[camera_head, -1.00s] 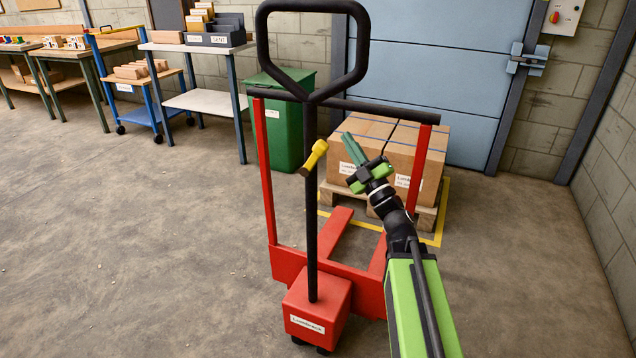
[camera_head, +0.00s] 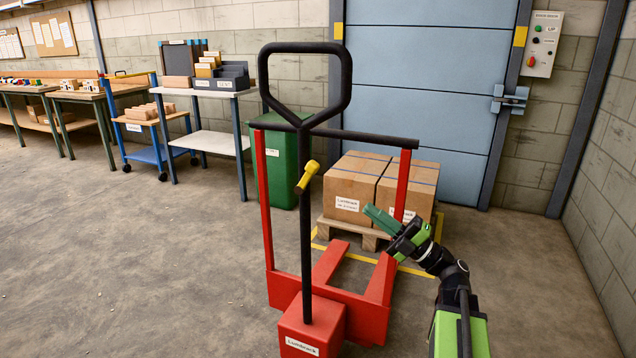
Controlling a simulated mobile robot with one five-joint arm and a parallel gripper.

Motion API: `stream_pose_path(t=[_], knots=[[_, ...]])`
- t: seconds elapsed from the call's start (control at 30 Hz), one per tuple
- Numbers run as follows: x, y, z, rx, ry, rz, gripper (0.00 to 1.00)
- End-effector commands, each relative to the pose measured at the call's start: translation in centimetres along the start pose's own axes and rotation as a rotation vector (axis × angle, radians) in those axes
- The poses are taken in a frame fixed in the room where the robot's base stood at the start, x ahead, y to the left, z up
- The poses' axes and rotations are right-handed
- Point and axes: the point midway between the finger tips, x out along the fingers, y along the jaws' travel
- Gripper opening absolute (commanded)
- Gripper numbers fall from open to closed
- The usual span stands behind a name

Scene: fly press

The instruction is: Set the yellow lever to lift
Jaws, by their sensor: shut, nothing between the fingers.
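The yellow lever (camera_head: 308,176) sits on the black upright handle shaft (camera_head: 306,240) of the red pallet truck (camera_head: 312,326), below the black loop handle (camera_head: 304,48). It tilts, with its thicker end up and to the right. My gripper (camera_head: 371,212) is to the right of the lever and a little lower in the picture, apart from it. Its green fingers are shut with nothing between them and point up and left. The gripper overlaps the right red upright in the picture.
Cartons on a wooden pallet (camera_head: 345,232) stand behind the truck, before a blue door (camera_head: 425,110). A green bin (camera_head: 285,160) and a white-topped table (camera_head: 215,92) stand behind left. The floor at left is clear.

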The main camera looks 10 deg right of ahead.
Motion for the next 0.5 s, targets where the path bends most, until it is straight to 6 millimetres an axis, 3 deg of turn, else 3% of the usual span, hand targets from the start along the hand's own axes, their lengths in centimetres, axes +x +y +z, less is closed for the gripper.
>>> stream_pose_path(t=[0.27,0.5], knots=[[0.9,-0.1,-0.2,0.004,0.006,0.0,0.0],[5.5,0.3,-0.3,0.006,0.009,0.0,0.0]])
